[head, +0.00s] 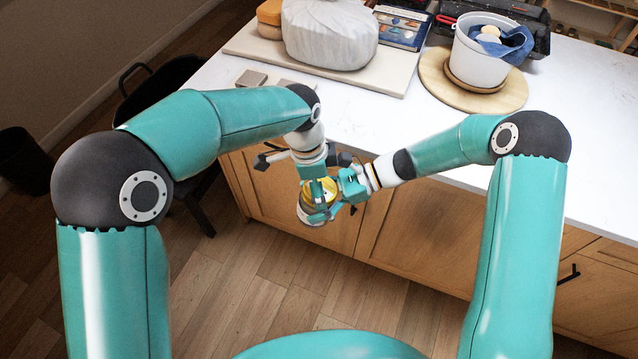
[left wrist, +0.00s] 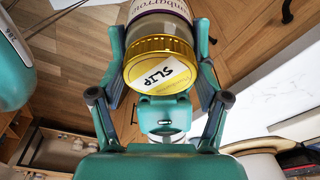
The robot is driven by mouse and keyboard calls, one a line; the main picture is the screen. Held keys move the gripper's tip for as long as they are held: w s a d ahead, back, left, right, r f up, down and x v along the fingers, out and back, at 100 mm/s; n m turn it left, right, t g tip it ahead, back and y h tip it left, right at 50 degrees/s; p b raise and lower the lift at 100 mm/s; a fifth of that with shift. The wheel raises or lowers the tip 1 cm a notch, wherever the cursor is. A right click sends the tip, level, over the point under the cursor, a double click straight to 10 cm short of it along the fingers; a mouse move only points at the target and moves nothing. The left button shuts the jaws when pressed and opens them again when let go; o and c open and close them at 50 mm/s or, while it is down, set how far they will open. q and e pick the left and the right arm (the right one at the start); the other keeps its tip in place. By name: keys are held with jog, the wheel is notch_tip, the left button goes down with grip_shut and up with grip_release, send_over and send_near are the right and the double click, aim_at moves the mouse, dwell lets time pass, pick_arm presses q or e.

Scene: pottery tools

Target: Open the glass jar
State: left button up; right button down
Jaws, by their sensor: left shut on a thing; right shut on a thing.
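The glass jar (head: 305,215) is held in the air in front of the counter edge, with its gold lid (head: 330,186) on top in the head view. In the left wrist view the gold lid (left wrist: 160,62) carries a white label reading SLIP, and the jar's glass body (left wrist: 158,18) with a printed label is beyond it. My left gripper (head: 316,190) is shut on the jar, its fingers on either side of it near the lid. My right gripper (head: 342,198) is shut on the jar from the right; its exact contact is partly hidden. The lid appears seated on the jar.
The white counter (head: 390,125) is clear in its middle. A wrapped clay lump (head: 330,35) lies on a board (head: 262,48) at the back. A white bucket (head: 480,60) with a blue cloth stands on a round wooden board (head: 437,88). Cabinet fronts (head: 420,230) lie below the jar.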

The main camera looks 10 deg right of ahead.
pick_arm(q)
jog(key=shift+n+t, duration=0.5)
jog(key=shift+n, duration=1.1)
jog(key=o, duration=1.3)
jog(key=shift+c, duration=0.2)
